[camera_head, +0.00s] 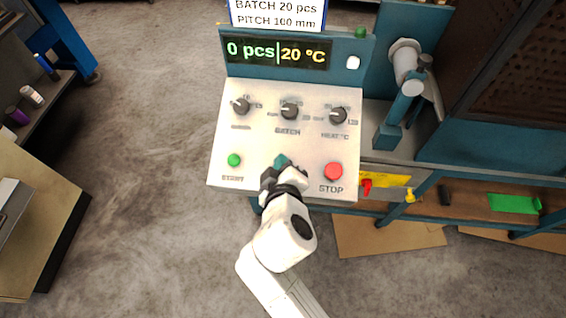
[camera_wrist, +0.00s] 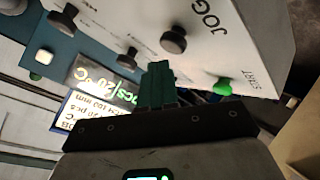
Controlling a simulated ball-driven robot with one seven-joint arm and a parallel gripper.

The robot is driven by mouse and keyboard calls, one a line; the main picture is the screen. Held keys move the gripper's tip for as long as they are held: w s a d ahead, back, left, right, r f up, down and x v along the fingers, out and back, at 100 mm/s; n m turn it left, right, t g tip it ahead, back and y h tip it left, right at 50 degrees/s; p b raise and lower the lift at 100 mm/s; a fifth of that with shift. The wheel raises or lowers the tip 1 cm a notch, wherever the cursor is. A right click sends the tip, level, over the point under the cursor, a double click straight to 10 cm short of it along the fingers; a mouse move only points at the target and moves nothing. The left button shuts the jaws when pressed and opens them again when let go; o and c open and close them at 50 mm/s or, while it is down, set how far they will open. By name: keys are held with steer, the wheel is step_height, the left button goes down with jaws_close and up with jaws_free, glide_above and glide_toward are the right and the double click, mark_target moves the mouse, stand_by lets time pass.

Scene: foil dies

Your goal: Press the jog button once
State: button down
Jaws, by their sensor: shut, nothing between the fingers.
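The light control panel (camera_head: 257,135) carries several black knobs, a green START button and a red STOP button. The teal fingers of my gripper (camera_head: 282,161) are over the lower middle of the panel, between START and STOP. They are shut and empty. In the wrist view, the shut fingers (camera_wrist: 158,84) stick up from the dark gripper body, below the JOG lettering (camera_wrist: 208,14) in the picture. The jog button itself is not visible in either view; in the head view my gripper covers that area. I cannot tell whether the fingertips touch the panel.
The START button (camera_head: 234,160) is to the left of my gripper and the STOP button (camera_head: 333,171) to the right. The BATCH knob (camera_head: 289,111) is above. The display (camera_head: 278,53) reads 0 pcs and 20 °C. A blue machine post (camera_head: 400,110) stands right of the panel.

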steer(key=shift+f, duration=0.15)
stand_by(0.5)
steer(key=shift+w+f+b, duration=0.15)
steer(key=shift+f+b, duration=0.1)
steer(key=shift+b, duration=0.05)
steer(key=shift+w+f+b, duration=0.15)
steer(key=shift+f+b, duration=0.25)
steer(key=shift+f, duration=0.15)
stand_by(0.8)
steer(key=shift+r, duration=0.1)
steer(key=shift+s+r+p, duration=0.3)
steer(key=shift+r+p, duration=0.55)
steer(key=shift+p, duration=0.05)
steer(key=r+p, duration=0.1)
steer(key=s+r+p, duration=0.1)
steer(key=r+p, duration=0.2)
steer(key=shift+s+r, duration=0.25)
steer(key=shift+r, duration=0.1)
stand_by(0.8)
